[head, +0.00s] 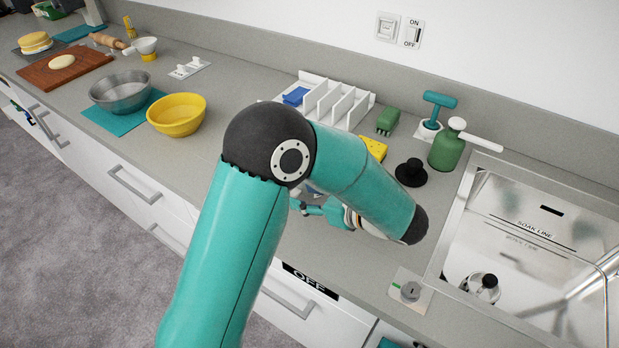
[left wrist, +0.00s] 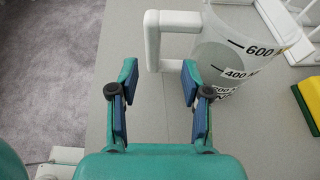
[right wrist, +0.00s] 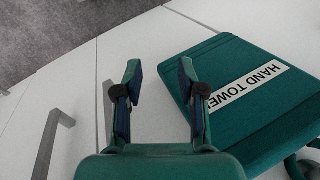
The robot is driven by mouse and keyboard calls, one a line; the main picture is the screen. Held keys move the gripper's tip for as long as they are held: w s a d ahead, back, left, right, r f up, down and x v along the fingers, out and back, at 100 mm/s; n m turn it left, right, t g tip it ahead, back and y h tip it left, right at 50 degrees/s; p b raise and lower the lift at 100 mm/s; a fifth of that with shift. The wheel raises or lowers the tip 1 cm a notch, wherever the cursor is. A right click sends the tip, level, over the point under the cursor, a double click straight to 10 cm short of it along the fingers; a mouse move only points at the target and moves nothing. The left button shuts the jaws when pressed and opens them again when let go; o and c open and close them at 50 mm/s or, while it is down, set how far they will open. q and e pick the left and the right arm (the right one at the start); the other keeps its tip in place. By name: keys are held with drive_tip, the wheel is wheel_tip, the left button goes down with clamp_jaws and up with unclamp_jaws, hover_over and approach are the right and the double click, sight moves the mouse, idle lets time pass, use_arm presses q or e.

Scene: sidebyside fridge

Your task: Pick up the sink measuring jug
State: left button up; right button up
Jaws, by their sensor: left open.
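The measuring jug (left wrist: 232,50) is a clear cup with black level marks and a white handle (left wrist: 152,42), seen in the left wrist view. It stands on the grey counter. In the head view my left arm mostly or wholly hides it. My left gripper (left wrist: 160,68) is open. The handle's near end lies just ahead of its fingertips, roughly between them in the picture; I cannot tell whether they touch. In the head view the left gripper (head: 312,208) shows partly below my forearm. My right gripper (right wrist: 158,75) is open and empty, before white cabinet fronts.
A yellow sponge (head: 374,147), black plug (head: 410,172) and white rack (head: 337,104) stand near the left arm. The steel sink (head: 530,240) is at right, with a green soap bottle (head: 446,150) behind. A teal hand towel (right wrist: 255,95) hangs beside the right gripper.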

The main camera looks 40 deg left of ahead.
use_arm(q)
drive_tip(key=x, duration=0.1)
drive_tip(key=p+x, duration=0.1)
drive_tip(key=x, duration=0.1)
drive_tip(key=s+x, duration=0.1)
drive_tip(key=x, duration=0.1)
drive_tip(key=shift+a+r, duration=0.2)
drive_tip(key=shift+r, duration=0.05)
drive_tip(key=shift+w+a+f+p, duration=0.1)
drive_tip(key=shift+a+f+p, duration=0.15)
drive_tip(key=shift+a+p, duration=0.05)
clamp_jaws()
drive_tip(key=shift+r, duration=0.1)
